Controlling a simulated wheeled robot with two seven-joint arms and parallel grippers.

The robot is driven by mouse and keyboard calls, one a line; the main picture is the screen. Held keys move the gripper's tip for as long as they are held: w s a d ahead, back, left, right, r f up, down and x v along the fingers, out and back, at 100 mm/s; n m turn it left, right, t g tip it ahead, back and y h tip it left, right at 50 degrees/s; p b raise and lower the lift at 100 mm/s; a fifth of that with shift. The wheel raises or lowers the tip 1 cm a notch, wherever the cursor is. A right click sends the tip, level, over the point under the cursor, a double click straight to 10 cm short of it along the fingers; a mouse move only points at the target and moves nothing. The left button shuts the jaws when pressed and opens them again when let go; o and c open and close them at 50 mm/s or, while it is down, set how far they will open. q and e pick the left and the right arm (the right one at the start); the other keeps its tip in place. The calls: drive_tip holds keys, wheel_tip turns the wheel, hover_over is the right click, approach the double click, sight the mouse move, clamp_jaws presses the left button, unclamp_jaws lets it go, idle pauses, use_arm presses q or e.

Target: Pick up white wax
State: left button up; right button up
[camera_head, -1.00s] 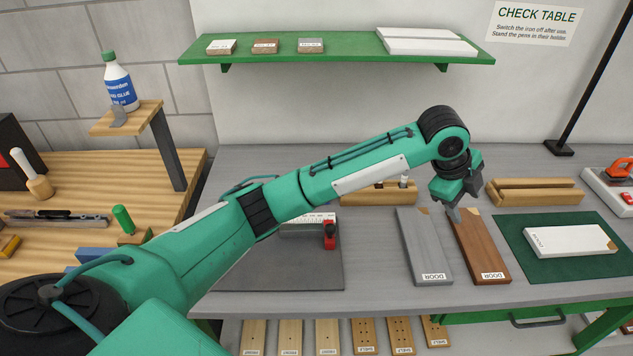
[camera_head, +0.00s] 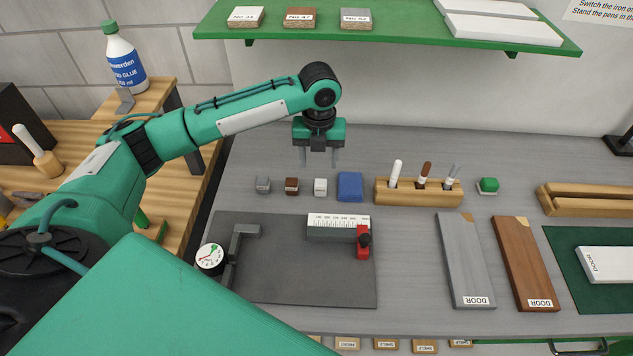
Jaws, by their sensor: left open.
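Small wax blocks stand in a row on the grey table: a grey one (camera_head: 263,185), a brown one (camera_head: 291,186) and the white wax (camera_head: 320,187). My left gripper (camera_head: 320,158) is open and empty, with its fingers pointing down. In the picture it is just above and behind the white wax, apart from it. My right gripper is not in view.
A blue block (camera_head: 350,186) sits close to the right of the white wax. A wooden pen holder (camera_head: 419,192) stands further right. A dark mat (camera_head: 290,278) with a gauge (camera_head: 210,259) and a scale (camera_head: 338,227) lies in front. The green shelf (camera_head: 400,30) is above.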

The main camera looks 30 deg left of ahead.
sight(321, 182)
use_arm(q)
drive_tip(key=f, duration=0.4)
drive_tip(key=shift+s+d+f+p, duration=0.1)
drive_tip(key=shift+d+f+p, duration=0.05)
drive_tip(key=shift+d+p, duration=0.2)
drive_tip(key=shift+a+f, duration=0.1)
drive_tip(key=shift+f, duration=0.25)
drive_tip(key=shift+w+a+f+p, duration=0.1)
drive_tip(key=shift+w+f+p, duration=0.1)
drive_tip(key=shift+f+p, duration=0.3)
drive_tip(key=shift+w+a+f+p, duration=0.15)
drive_tip(key=shift+f+p, duration=0.15)
drive_tip(key=shift+f, duration=0.35)
wheel_tip(321, 182, down, 2)
drive_tip(key=shift+d+f+p, duration=0.15)
drive_tip(key=shift+f+p, duration=0.05)
drive_tip(key=shift+p, duration=0.1)
drive_tip(key=shift+w+f, duration=0.1)
drive_tip(key=shift+f, duration=0.3)
drive_tip(key=c, duration=1)
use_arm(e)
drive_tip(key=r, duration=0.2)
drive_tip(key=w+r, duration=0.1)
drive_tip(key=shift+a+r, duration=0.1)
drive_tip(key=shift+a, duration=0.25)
